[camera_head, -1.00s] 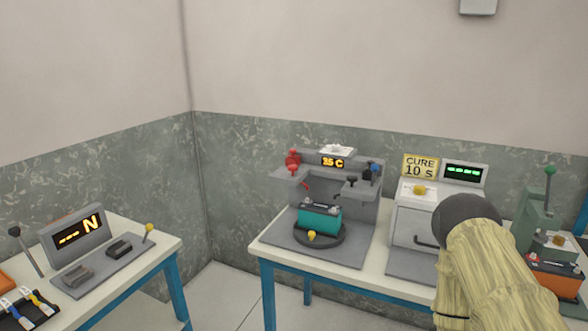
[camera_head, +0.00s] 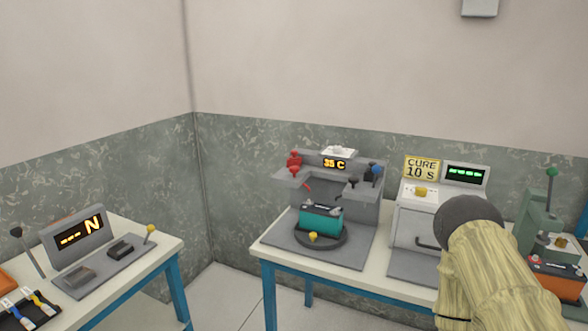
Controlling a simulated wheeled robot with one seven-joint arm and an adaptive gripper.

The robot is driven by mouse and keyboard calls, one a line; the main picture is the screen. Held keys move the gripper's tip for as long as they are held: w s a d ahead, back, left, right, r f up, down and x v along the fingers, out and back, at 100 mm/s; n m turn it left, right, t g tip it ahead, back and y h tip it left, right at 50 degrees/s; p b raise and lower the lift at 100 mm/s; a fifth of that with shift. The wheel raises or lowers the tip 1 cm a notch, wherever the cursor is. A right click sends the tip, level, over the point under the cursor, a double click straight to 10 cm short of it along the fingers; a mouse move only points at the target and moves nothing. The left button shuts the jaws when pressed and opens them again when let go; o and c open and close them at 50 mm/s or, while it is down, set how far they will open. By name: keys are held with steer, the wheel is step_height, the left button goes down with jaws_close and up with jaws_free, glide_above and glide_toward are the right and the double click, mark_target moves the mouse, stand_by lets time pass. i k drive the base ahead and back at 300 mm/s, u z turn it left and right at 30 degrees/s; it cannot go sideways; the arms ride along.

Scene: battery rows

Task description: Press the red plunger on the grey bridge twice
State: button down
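The grey bridge (camera_head: 352,206) stands on the middle table, with an amber display reading 35 C on it. The red plunger (camera_head: 294,162) rises at the bridge's left end, above a grey ledge. A blue knob (camera_head: 376,170) and dark knobs are at the right end. A teal battery (camera_head: 320,219) sits on a dark round turntable under the bridge. My gripper is not in view; only my cream-coloured arm, with a dark round joint, shows at the lower right, apart from the bridge.
A white cabinet (camera_head: 411,232) with a CURE 10 S sign (camera_head: 421,167) stands right of the bridge. A green press (camera_head: 540,226) and an orange battery (camera_head: 556,278) are at far right. A left table (camera_head: 150,262) holds an N display panel (camera_head: 78,232). Floor shows between the tables.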

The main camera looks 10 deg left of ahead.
mark_target(294, 169)
steer(key=u, duration=0.55)
steer(key=i, duration=0.5)
steer(key=u, duration=0.5)
